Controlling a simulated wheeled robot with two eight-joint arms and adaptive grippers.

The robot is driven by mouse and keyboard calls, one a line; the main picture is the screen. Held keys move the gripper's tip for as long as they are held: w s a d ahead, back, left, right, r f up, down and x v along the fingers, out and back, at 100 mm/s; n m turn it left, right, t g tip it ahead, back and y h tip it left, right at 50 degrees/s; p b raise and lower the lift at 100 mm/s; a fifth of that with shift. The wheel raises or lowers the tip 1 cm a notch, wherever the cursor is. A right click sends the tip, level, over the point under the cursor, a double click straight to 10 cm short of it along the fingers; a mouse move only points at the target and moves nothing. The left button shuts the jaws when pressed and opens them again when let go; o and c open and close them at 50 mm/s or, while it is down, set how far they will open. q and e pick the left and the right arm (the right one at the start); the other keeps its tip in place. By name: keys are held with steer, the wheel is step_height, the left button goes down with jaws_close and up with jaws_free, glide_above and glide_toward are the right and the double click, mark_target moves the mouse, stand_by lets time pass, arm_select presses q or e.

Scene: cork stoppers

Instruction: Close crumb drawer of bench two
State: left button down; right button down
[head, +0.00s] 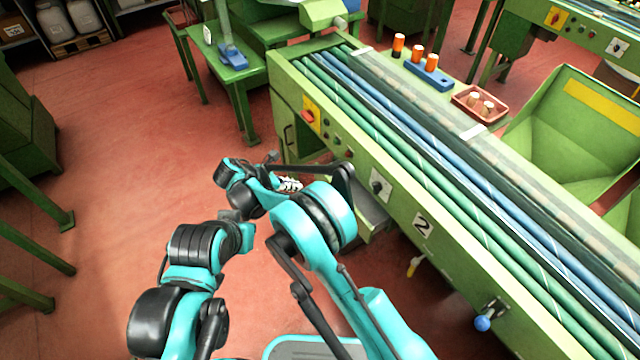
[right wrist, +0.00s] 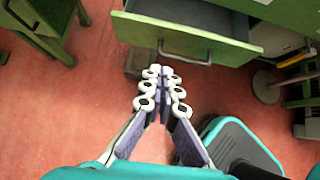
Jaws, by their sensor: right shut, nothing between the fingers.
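Bench two (head: 423,224) is a green bench marked with a 2, with green and blue rollers along its top. Its crumb drawer (head: 372,217) stands out from the bench side, partly hidden by my right arm. In the right wrist view the drawer's green front (right wrist: 225,49) has a grey bar handle (right wrist: 185,58), and the drawer is open with its inside showing. My right gripper (head: 291,184) is shut and empty. In the right wrist view its fingertips (right wrist: 161,70) appear just in front of the handle; contact cannot be told. My left gripper cannot be made out.
A red knob (head: 310,117) and a black knob (head: 378,187) sit on the bench side. A blue-ball lever (head: 482,323) sticks out farther right. A green stand (head: 238,72) is beyond the bench's far end. Red floor at left is clear.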

steer(key=shift+w+d+r+b+x, duration=0.3)
steer(key=shift+b+x, duration=0.2)
steer(key=shift+x, duration=1.65)
steer(key=shift+w+d+r+b+x, duration=0.2)
steer(key=shift+r+b+x, duration=0.25)
steer(key=shift+x, duration=1.65)
steer(key=shift+w+d+r+b+x, duration=0.2)
steer(key=shift+d+r+b+x, duration=0.25)
steer(key=shift+x, duration=1.7)
steer(key=shift+a+f, duration=0.15)
steer(key=w+d, duration=0.1)
steer(key=d, duration=0.1)
steer(key=w+d, duration=0.3)
steer(key=d, duration=0.1)
steer(key=shift+w+d, duration=0.15)
steer(key=shift+w, duration=0.1)
